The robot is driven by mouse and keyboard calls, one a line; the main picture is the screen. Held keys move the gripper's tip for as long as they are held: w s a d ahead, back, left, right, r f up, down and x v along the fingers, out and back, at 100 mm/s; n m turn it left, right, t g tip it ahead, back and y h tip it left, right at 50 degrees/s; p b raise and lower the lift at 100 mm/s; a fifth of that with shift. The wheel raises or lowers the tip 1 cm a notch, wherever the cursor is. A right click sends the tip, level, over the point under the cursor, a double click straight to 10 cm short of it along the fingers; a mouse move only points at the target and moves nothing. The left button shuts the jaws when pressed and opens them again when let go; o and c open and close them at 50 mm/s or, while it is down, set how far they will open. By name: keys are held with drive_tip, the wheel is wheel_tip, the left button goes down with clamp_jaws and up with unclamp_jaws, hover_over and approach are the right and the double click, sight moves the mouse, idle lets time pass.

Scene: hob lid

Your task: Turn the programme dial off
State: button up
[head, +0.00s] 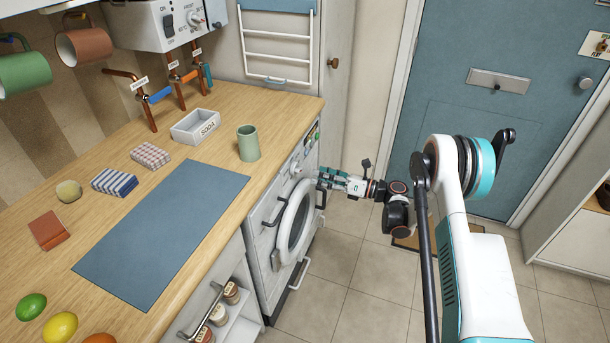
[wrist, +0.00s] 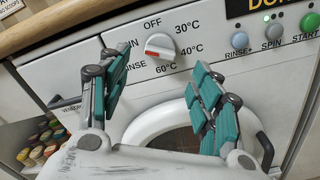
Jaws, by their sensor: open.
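The programme dial (wrist: 160,46) is a white knob on the front panel of the washing machine (head: 292,215). Labels surround it: OFF above, 30°C and 40°C on the right, 60°C below, RINSE at the lower left. A label at the left is partly hidden by a finger. A red mark shows at the knob's left end, on the side away from 40°C; its exact setting is hard to tell. The dial also shows small in the head view (head: 296,170). My gripper (wrist: 160,90) is open and empty, its teal-padded fingers in front of the panel, below and either side of the dial, apparently not touching it.
Buttons for rinse (wrist: 240,41), spin (wrist: 274,31) and start (wrist: 310,22) sit to the dial's right, with a green light lit. The round door (head: 294,222) is below. A green cup (head: 248,143) stands on the worktop above. The floor before the machine is clear.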

sight(302, 170)
drive_tip(key=b+x, duration=0.1)
drive_tip(key=x, duration=0.5)
drive_tip(key=shift+w+a+b, duration=0.1)
drive_tip(key=shift+a+b, duration=0.1)
drive_tip(key=shift+b, duration=0.1)
drive_tip(key=c, duration=1.1)
